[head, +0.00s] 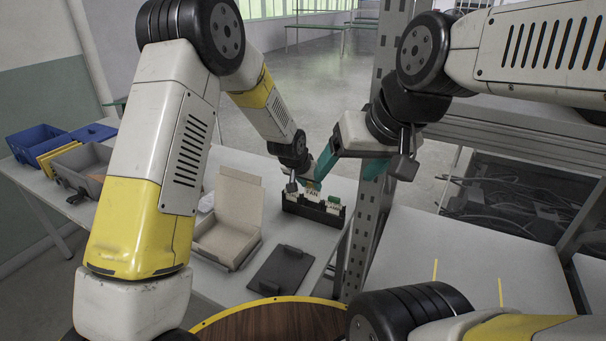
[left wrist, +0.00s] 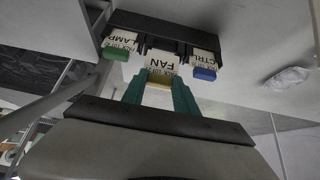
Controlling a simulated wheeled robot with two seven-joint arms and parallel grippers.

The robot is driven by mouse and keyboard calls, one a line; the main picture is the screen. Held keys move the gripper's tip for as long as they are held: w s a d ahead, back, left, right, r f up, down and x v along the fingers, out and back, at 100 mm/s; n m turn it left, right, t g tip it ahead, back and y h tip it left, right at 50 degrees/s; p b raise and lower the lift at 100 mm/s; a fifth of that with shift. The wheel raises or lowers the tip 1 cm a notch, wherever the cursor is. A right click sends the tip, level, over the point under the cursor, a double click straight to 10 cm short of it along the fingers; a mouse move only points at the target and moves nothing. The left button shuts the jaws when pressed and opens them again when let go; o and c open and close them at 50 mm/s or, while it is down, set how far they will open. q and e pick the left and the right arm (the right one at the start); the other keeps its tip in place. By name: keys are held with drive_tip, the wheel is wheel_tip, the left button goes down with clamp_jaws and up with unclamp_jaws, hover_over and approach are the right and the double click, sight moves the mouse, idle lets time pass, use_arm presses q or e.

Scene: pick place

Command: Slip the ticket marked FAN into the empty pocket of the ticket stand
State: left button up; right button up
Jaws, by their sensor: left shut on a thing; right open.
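The ticket stand (head: 313,212) is a dark box on the table, also seen in the left wrist view (left wrist: 170,32). My left gripper (left wrist: 160,85) is shut on the yellow-edged FAN ticket (left wrist: 161,62), holding it by its yellow edge at the middle of the stand. It stands between the green-edged LAMP ticket (left wrist: 121,43) and the blue-edged CTRL ticket (left wrist: 204,62). The FAN ticket (head: 313,192) also shows in the head view; how deep it sits is hidden. My right gripper (head: 348,172) is open and empty, close to the stand's right end.
Blue (head: 37,143) and grey bins (head: 82,170) are at far left. A metal post (head: 365,225) rises just right of the stand. A crumpled white thing (left wrist: 288,78) lies nearby.

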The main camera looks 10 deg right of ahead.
use_arm(q)
drive_tip(key=shift+f, duration=1.5)
idle(0.8)
drive_tip(key=o, duration=1.3)
drive_tip(key=shift+c, duration=0.8)
drive_tip(key=shift+r, duration=0.1)
wheel_tip(320, 180, up, 8)
idle(0.4)
